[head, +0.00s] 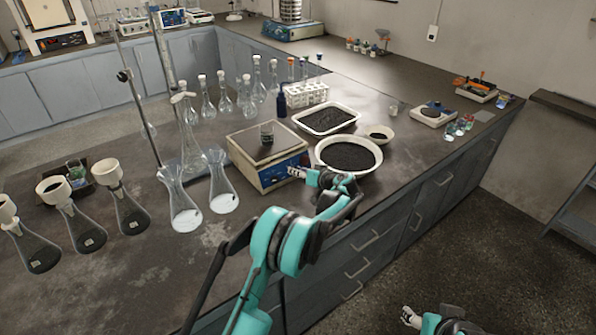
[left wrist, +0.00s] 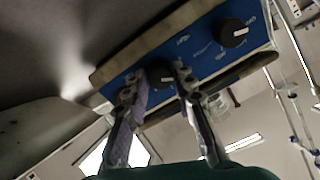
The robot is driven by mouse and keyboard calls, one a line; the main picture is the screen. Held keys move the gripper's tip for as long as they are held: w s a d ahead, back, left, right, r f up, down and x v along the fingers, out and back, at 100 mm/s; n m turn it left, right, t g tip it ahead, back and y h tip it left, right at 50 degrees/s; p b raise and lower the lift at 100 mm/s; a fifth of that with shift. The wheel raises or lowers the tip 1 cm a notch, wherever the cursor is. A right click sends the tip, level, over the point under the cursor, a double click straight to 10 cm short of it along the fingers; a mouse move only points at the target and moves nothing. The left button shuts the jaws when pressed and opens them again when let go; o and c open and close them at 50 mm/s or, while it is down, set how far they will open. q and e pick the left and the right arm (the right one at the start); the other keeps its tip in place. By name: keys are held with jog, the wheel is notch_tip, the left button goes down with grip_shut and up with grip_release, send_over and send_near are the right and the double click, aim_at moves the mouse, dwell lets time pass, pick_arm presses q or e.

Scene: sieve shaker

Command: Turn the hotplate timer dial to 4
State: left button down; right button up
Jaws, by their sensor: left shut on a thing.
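The hotplate (head: 282,174) stands at the bench's front edge, its blue control panel facing me. In the left wrist view the blue panel (left wrist: 205,62) carries a free black knob (left wrist: 234,33) with a white mark. A second black dial (left wrist: 160,78) is between the fingers of my left gripper (left wrist: 160,80). My left gripper (head: 297,171) is shut on this dial at the panel. The fingers partly cover the dial, and its pointer and scale numbers are unreadable. My right gripper (head: 409,317) is low at the bottom right, away from the bench.
A white bowl of dark grains (head: 348,155) stands right beside the left gripper. A tray (head: 326,119) of dark grains is behind it. Two glass flasks (head: 222,183) stand close left of the hotplate.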

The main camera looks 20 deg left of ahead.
pick_arm(q)
jog(key=m, duration=0.3)
jog(key=shift+m, duration=0.4)
jog(key=m, duration=0.3)
jog(key=shift+m+p, duration=0.3)
jog(key=shift+p, duration=0.05)
jog(key=m, duration=0.3)
jog(key=shift+m, duration=0.4)
jog(key=m, duration=0.3)
jog(key=shift+m, duration=0.3)
jog(key=m, duration=0.3)
jog(key=shift+m+t, duration=0.3)
jog(key=m, duration=0.3)
jog(key=shift+m+p, duration=0.35)
jog(key=shift+m, duration=0.05)
jog(key=m, duration=0.4)
jog(key=shift+h, duration=0.3)
jog(key=shift+m, duration=1.9)
